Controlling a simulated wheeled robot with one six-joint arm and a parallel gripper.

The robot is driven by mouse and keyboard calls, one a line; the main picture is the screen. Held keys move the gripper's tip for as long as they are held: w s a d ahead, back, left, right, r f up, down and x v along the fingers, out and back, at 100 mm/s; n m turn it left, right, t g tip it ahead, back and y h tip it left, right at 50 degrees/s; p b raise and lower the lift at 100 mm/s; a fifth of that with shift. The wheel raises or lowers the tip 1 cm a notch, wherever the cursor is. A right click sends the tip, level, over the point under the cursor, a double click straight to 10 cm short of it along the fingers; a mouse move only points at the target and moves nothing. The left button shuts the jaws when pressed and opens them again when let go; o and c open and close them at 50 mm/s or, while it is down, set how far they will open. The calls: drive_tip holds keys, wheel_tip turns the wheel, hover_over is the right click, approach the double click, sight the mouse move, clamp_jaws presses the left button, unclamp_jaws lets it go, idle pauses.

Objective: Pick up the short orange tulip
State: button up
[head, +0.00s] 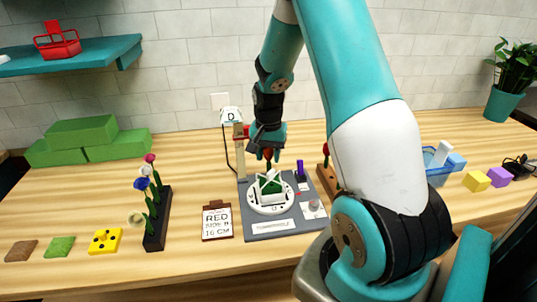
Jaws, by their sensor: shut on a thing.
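My gripper (267,150) points down above the grey board (262,230) at the middle of the table. It is shut on a small orange-red bloom (268,154), which looks like the short orange tulip. Its stem is hard to make out at this size. Below it, a white round holder (270,208) with a green middle (270,185) stands on the board. I cannot tell whether the tulip touches the holder. A red flower (325,150) stands in a wooden rack (323,179) to the right, partly hidden by my arm.
A black rack (157,222) with several flowers stands at the left. A clipboard (217,220) lies left of the board. A purple piece (300,168) stands on the board's right. Green blocks (80,132), yellow block (105,241) and blue basket (437,172) sit further out.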

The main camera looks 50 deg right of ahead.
drive_tip(key=shift+r, duration=0.15)
drive_tip(key=r, duration=0.2)
drive_tip(key=r+b, duration=0.1)
drive_tip(key=r, duration=0.1)
drive_tip(key=w+r+b, duration=0.1)
drive_tip(key=r, duration=0.1)
drive_tip(key=shift+d+r, duration=0.3)
drive_tip(key=shift+d, duration=0.1)
drive_tip(key=s+a+b, duration=0.4)
drive_tip(key=s+a, duration=0.4)
drive_tip(key=s, duration=0.3)
drive_tip(key=shift+s+a, duration=0.15)
drive_tip(key=shift+a, duration=0.1)
drive_tip(key=shift+s, duration=0.1)
